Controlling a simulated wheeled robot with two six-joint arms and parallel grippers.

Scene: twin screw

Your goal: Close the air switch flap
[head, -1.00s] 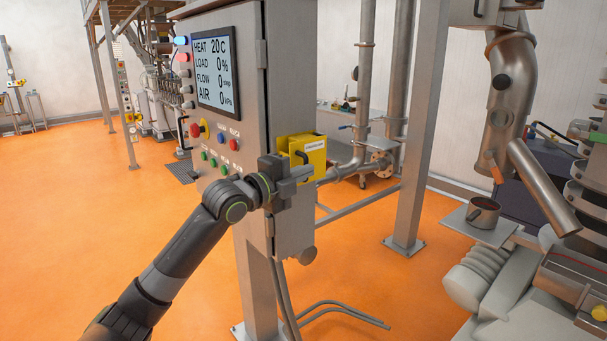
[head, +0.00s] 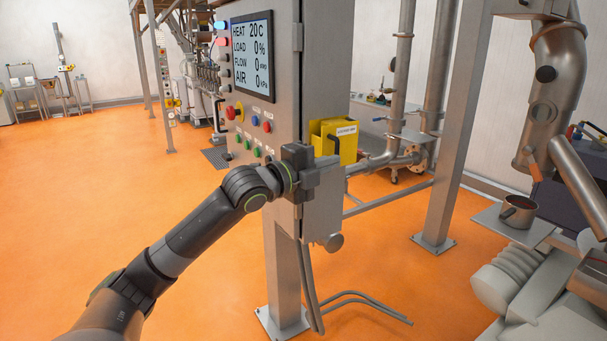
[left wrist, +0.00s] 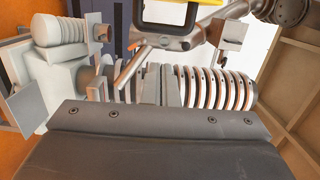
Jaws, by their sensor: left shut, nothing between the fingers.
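A yellow box (head: 326,128) with a black handle and a small white label is at the right side of the grey control cabinet (head: 323,62). I cannot tell which part is the air switch flap or how it stands. My left gripper (head: 332,168) is shut and empty. In the head view it appears in front of the cabinet's right side, just below the yellow box; I cannot tell whether it touches either. In the left wrist view, a strip of yellow (left wrist: 187,4) shows at the top edge. My right gripper is out of view.
The cabinet front carries a display (head: 252,56) and several buttons. A grey post (head: 455,130) and pipes stand to its right. A metal cup (head: 518,211) rests on a plate beside machinery. Bent pipes (head: 355,303) run low near the cabinet's foot. Orange floor is clear at left.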

